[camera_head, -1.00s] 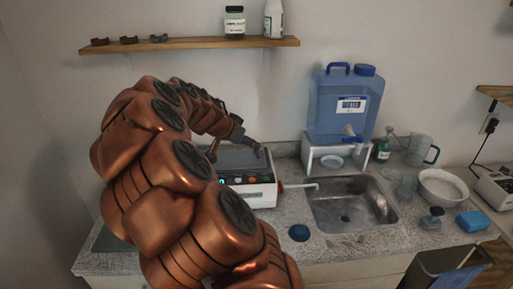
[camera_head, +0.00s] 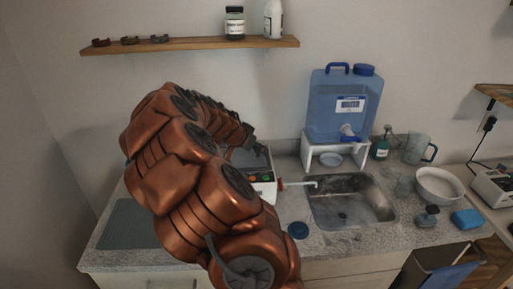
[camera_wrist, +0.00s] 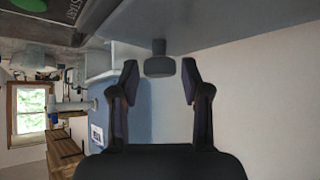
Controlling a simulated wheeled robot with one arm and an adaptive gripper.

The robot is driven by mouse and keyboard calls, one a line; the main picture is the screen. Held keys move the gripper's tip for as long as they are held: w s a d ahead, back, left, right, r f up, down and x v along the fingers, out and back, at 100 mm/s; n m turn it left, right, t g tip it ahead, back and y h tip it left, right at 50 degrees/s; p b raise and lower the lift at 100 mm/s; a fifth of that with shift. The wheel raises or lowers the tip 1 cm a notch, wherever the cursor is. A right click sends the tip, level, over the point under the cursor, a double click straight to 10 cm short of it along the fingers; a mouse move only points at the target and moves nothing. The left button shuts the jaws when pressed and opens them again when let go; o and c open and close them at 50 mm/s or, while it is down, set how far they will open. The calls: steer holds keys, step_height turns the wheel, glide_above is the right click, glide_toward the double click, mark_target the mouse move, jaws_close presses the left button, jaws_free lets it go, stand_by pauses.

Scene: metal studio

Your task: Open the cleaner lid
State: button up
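The cleaner (camera_head: 263,188) is a white box with coloured buttons on the counter, left of the sink; my arm hides most of it. Its grey lid (camera_head: 242,158) shows in part and looks closed. In the wrist view the pale lid surface (camera_wrist: 225,22) spans the top, and a short dark knob (camera_wrist: 159,66) sticks out from it. My gripper (camera_wrist: 159,78) is open, with one finger on each side of the knob and a visible gap on both sides. In the head view the gripper (camera_head: 256,148) is small and partly hidden by my arm.
The sink (camera_head: 352,205) lies right of the cleaner. A blue water container (camera_head: 345,105) stands on a white stand behind it. A round blue lid (camera_head: 298,230) lies on the counter. A wooden shelf (camera_head: 190,46) hangs above. A grey mat (camera_head: 125,228) lies at left.

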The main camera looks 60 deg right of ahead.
jaws_close()
stand_by(0.5)
